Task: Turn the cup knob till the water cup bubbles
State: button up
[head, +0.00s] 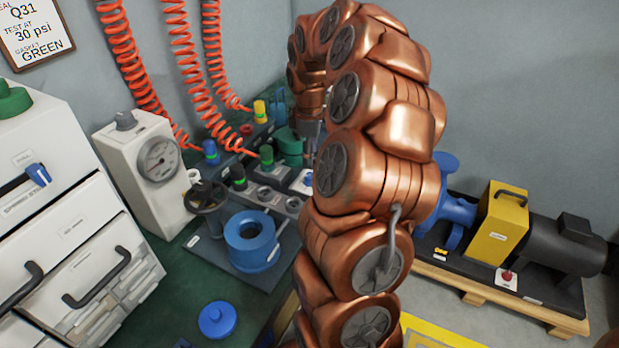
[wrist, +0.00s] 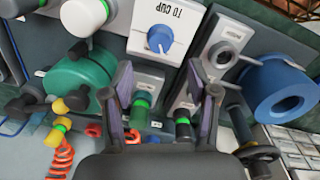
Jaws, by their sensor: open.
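The cup knob (wrist: 160,39) is a blue pointer knob on a white box (wrist: 139,44) labelled "TO CUP" in the wrist view. The white box shows in part beside my arm in the head view (head: 302,182). My gripper (wrist: 160,78) is open and empty, its two fingers spread on either side of the space below the knob in the wrist view. The fingers look apart from the knob. In the head view my arm hides most of the gripper. I cannot make out a water cup or any bubbles in either view.
A green round fixture (wrist: 85,82) and a blue ring fixture (wrist: 285,90) flank the gripper. Orange coiled hoses (head: 195,75) hang behind. A gauge box (head: 145,165) and white drawers (head: 70,230) stand left. A loose blue cap (head: 217,318) lies on the green bench.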

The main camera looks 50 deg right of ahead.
aim_at(310, 175)
notch_tip(310, 175, down, 7)
jog(key=shift+d+f+b, duration=0.1)
jog(key=shift+f+b, duration=0.1)
jog(key=shift+b, duration=0.15)
jog(key=shift+w, duration=0.1)
jog(key=shift+c, duration=0.2)
grip_shut()
jog(key=shift+m, duration=0.4)
jog(key=m, duration=0.5)
jog(key=shift+m, duration=0.3)
jog(key=m, duration=0.5)
jog(key=shift+m, duration=0.4)
